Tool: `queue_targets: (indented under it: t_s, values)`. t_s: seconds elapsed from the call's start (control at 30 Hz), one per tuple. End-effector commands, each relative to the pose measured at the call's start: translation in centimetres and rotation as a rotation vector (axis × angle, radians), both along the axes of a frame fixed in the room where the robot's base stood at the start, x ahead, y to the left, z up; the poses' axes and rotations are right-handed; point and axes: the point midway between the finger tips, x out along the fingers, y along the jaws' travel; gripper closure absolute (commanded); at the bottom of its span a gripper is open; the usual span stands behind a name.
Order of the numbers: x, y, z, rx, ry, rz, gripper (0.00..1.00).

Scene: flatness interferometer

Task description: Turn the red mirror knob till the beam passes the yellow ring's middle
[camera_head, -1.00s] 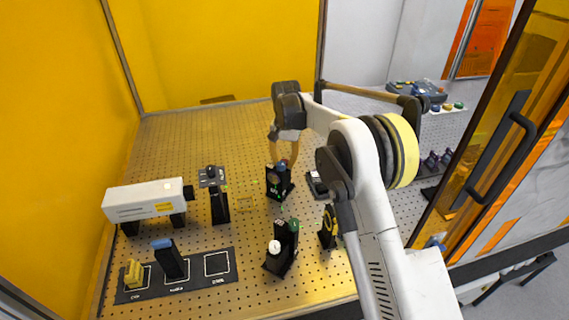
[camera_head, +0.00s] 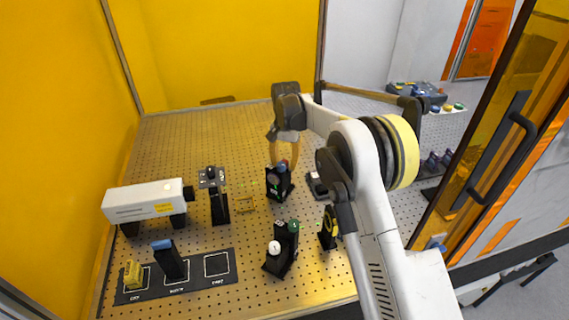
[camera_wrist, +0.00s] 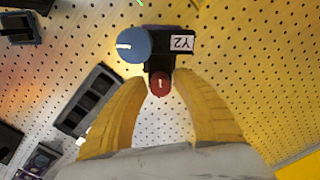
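The red mirror knob (camera_wrist: 159,84) sits at the end of a black mount labelled Y2 (camera_wrist: 181,43), beside a blue knob (camera_wrist: 134,44). My gripper (camera_wrist: 162,76) has yellow fingers curving inward, with their tips on either side of the red knob. Whether both tips touch it is unclear. In the head view my gripper (camera_head: 284,162) reaches down to the black mirror mount (camera_head: 277,184). The yellow ring (camera_head: 330,222) stands on a black post nearer the front and to the right.
A white laser box (camera_head: 144,203) stands at the left. A mount with white (camera_head: 274,247) and green knobs (camera_head: 293,227) stands in front. A dark mat (camera_head: 184,285) holds small blocks at the front left. The pegboard's back half is mostly clear.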

Motion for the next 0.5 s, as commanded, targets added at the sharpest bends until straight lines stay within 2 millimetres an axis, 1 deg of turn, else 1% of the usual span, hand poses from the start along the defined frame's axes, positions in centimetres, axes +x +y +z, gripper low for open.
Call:
queue_targets:
  t_s: [0.07, 0.17, 0.27, 0.5]
  values:
    - [0.0, 0.0, 0.2, 0.0, 0.0, 0.0, 0.66]
    - [0.0, 0.0, 1.2, 0.0, 0.0, 0.0, 0.66]
    - [0.0, -0.1, 3.0, 0.0, 0.0, 0.0, 0.66]
    - [0.0, -0.2, 8.4, 0.0, 0.0, 0.0, 0.66]
